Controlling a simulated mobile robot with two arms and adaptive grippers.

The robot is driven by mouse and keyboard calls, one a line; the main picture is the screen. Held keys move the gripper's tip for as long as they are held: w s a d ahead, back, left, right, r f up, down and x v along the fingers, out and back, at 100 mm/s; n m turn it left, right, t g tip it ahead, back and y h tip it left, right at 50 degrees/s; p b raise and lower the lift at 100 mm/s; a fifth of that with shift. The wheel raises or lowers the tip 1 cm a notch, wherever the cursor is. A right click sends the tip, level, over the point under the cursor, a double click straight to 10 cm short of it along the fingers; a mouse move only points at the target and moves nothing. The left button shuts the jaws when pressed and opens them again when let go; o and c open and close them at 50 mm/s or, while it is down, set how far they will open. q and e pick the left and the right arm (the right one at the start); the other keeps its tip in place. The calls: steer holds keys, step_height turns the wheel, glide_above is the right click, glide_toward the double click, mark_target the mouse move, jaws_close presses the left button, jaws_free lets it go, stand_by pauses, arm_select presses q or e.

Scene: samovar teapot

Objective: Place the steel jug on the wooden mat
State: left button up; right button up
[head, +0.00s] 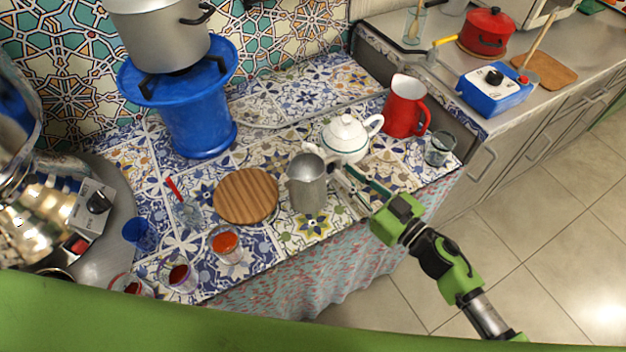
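The steel jug (307,186) stands upright on the patterned tile table, just right of the round striped wooden mat (246,196). A gap of bare tile shows between the jug and the mat, and the mat is empty. My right gripper (340,177) reaches in from the lower right, with its fingers at the jug's right side, where the handle is. The fingertips and handle overlap in this view, so I cannot tell whether they grip it. My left gripper is not in view.
A white teapot (346,136) stands close behind the jug and gripper. A red pitcher (404,106) and a glass (439,148) are to the right. Glasses with red contents, including one (227,243), line the front left. A blue stand (196,115) carries a pot behind the mat.

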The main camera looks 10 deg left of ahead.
mark_target(339, 168)
steer(key=x, duration=0.3)
steer(key=shift+w+a+f, duration=0.1)
steer(key=shift+w+a, duration=0.15)
steer(key=shift+a, duration=0.1)
jaws_close()
steer(key=shift+r, duration=0.2)
